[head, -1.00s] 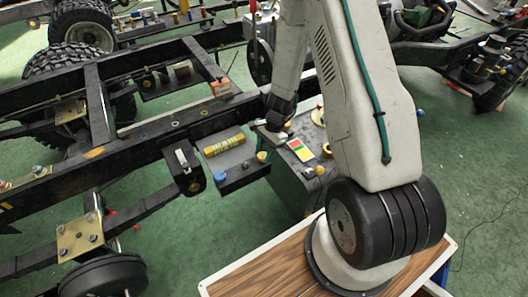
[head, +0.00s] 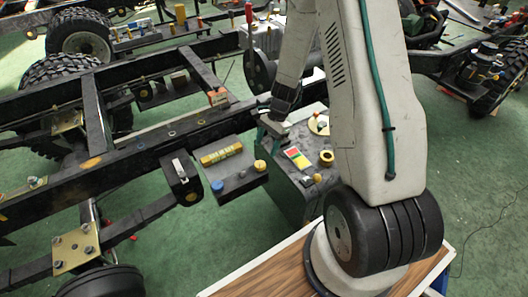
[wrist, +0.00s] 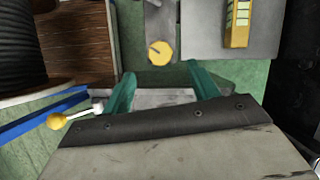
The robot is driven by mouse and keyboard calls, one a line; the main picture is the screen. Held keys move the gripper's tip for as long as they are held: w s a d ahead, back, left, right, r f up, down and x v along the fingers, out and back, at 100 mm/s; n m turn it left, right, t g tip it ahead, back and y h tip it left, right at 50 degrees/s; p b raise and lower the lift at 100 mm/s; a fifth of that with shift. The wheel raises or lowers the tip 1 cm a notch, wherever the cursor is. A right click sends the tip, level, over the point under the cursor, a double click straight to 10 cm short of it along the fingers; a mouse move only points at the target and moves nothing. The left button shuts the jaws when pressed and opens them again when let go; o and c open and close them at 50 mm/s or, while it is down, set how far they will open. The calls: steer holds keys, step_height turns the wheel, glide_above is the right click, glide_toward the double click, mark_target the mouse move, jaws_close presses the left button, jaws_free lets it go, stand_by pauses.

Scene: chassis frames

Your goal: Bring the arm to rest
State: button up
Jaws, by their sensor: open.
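My gripper (head: 270,130) is in the middle of the head view, low on my pale arm. It appears above the gap between a chassis-mounted grey shelf and a grey box. In the wrist view, its two teal fingers (wrist: 163,84) stand well apart with nothing between them. My arm (head: 375,110) bends down to the gripper from a tall upper link. Whether the fingertips touch anything below is not clear.
The grey shelf (head: 238,182) carries a yellow bar (head: 221,154) and knobs. Black chassis rails (head: 130,150) run along the left. Green floor (head: 480,190) is open at right.

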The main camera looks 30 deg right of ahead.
steer(key=shift+r, duration=0.15)
stand_by(0.4)
steer(key=s+a+r+n+h, duration=0.1)
steer(key=s+a+r+n, duration=0.2)
steer(key=s+r+n, duration=0.2)
steer(key=s+a+r+n+t+h, duration=0.1)
steer(key=s+r+n, duration=0.4)
steer(key=s+r, duration=0.7)
steer(key=s+a+r+n+t+h, duration=0.1)
steer(key=s+a+r+n, duration=0.4)
steer(key=r, duration=1.3)
steer(key=s+n+h, duration=0.1)
steer(key=s, duration=0.2)
steer(key=shift+s+h, duration=0.3)
steer(key=shift+a, duration=0.1)
